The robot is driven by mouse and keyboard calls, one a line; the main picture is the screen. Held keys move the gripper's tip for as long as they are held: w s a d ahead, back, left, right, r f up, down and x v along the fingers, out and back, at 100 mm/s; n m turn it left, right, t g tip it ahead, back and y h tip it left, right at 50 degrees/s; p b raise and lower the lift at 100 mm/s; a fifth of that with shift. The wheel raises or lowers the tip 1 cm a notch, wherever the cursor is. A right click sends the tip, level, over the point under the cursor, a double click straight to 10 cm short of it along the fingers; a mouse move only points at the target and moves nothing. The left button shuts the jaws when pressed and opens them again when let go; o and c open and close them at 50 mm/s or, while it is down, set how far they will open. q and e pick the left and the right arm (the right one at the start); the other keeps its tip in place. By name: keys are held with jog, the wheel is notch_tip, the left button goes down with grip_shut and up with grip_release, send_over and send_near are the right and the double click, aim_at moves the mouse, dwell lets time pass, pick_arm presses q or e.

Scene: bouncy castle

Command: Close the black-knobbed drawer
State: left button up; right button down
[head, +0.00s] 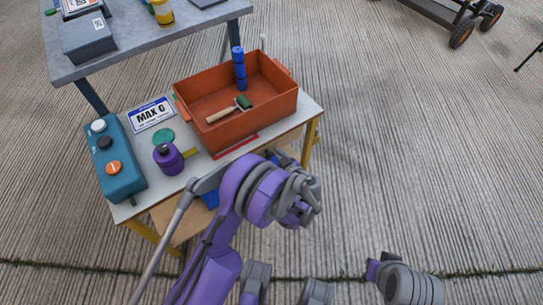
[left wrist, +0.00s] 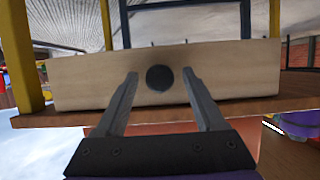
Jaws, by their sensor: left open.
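In the left wrist view, the drawer (left wrist: 90,82) shows as a pale wooden front panel with a round black knob (left wrist: 159,77) near its middle. My left gripper (left wrist: 160,73) is open. Its two dark fingers point at the panel, one on each side of the knob, with a gap to it on both sides. I cannot tell whether the fingertips touch the panel. In the head view, my purple left arm reaches over the near side of the workbench (head: 130,208) and hides the drawer front and knob.
On the workbench are an orange-red bin (head: 235,125) with a roller in it, a teal case (head: 118,165), a purple bottle (head: 168,158) and a number plate (head: 152,114).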

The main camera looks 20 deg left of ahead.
pick_arm(q)
jog(key=p+v, duration=0.1)
jog(key=v, duration=0.9)
jog(key=shift+s+d+r+p, duration=0.25)
jog(key=shift+p, duration=0.15)
pick_arm(e)
jog(key=shift+w+v, duration=0.25)
jog(key=shift+v, duration=0.8)
jog(key=shift+r, duration=0.1)
pick_arm(q)
jog(key=s+a+r+m+g+h, duration=0.4)
jog(key=s+a+r+m+h, duration=0.1)
jog(key=s+a+r, duration=0.45)
jog(key=s+d+r+m+h, duration=0.1)
jog(key=s+r+m+h, duration=0.15)
jog(key=s, duration=0.55)
jog(key=s+r+m+h, duration=0.2)
jog(key=s+m+h, duration=0.1)
jog(key=s, duration=0.4)
notch_tip(320, 180, up, 23)
jog(key=w+t+p, duration=0.1)
jog(key=p, duration=1.9)
jog(key=shift+w+d, duration=0.2)
jog(key=shift+w, duration=0.15)
pick_arm(e)
notch_tip(320, 180, up, 23)
jog(key=w+t, duration=0.1)
jog(key=shift+w, duration=0.3)
